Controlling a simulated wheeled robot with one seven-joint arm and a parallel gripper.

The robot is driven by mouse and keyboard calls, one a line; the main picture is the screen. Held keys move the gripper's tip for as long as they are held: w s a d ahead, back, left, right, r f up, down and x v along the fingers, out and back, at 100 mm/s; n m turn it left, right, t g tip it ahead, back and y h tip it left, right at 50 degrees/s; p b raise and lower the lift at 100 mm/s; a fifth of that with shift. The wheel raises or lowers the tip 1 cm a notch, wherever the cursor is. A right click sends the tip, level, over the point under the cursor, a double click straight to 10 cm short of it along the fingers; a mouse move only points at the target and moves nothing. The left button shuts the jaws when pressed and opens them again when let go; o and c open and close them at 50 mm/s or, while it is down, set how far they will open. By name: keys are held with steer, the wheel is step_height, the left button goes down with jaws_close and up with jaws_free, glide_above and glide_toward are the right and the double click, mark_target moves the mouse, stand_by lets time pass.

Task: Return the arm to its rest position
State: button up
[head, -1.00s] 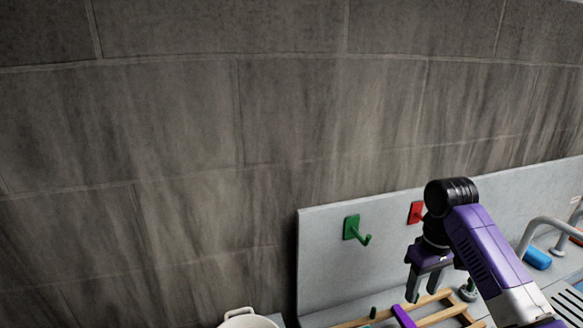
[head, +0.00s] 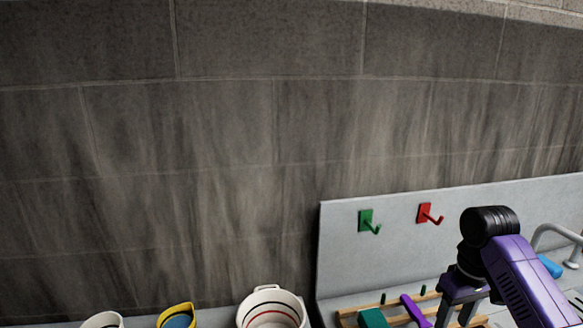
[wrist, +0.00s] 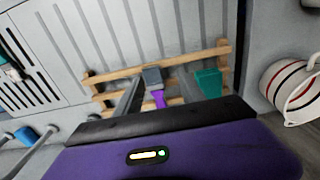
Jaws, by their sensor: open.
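My arm is purple with a black wrist joint and shows at the lower right of the head view. My gripper (head: 457,312) points down, with its fingers spread apart, over the wooden rack; the fingertips are near or past the bottom edge there. In the wrist view, my gripper (wrist: 157,92) shows its two grey fingers apart above the rack. I see nothing held between them.
A wooden rack (head: 348,312) holds a purple-handled tool (head: 414,310) and a green block (head: 373,318). Green (head: 366,220) and red (head: 425,213) hooks are on the grey back panel (head: 345,260). A white striped bucket (head: 290,300) stands left. A blue object (head: 550,267) lies near a tap.

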steer(key=w+r+t, duration=0.3)
steer(key=w+t, duration=0.1)
steer(key=w, duration=0.4)
steer(key=w+a+m+t+y+b, duration=0.1)
steer(key=w+a+t, duration=0.2)
steer(key=a+t, duration=0.6)
steer(key=s+a+f+b, duration=0.2)
steer(key=s+f, duration=0.1)
steer(key=s, duration=1.5)
steer(key=s+a+f+t+b, duration=0.1)
steer(key=s+a+f, duration=0.1)
steer(key=s, duration=1.6)
steer(key=s+a+f+m+h+b, duration=0.1)
steer(key=s+f, duration=0.4)
steer(key=s, duration=1.4)
steer(key=shift+a+t+b, duration=0.3)
steer(key=shift+a+b, duration=0.4)
steer(key=shift+b, duration=0.15)
